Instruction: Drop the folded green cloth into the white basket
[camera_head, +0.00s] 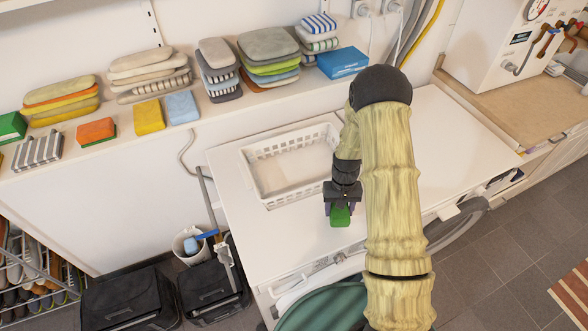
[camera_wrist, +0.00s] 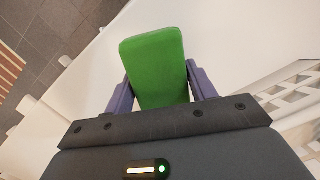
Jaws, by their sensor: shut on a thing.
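The folded green cloth (camera_wrist: 154,62) is between the two fingers of my gripper (camera_wrist: 160,92) in the wrist view. My gripper is shut on it. In the head view the cloth (camera_head: 340,216) shows below my gripper (camera_head: 341,206), near the front edge of the white top. The white basket (camera_head: 262,150) stands on the white top, to the left of and behind my gripper. The basket looks empty inside. Part of the basket (camera_wrist: 298,100) also shows at the right edge of the wrist view.
A shelf (camera_head: 110,135) behind holds several stacks of folded cloths and a blue box (camera_head: 342,63). The white top (camera_head: 435,130) is clear right of my arm. A white machine (camera_head: 510,40) stands at the back right. Black bins (camera_head: 130,302) stand on the floor at left.

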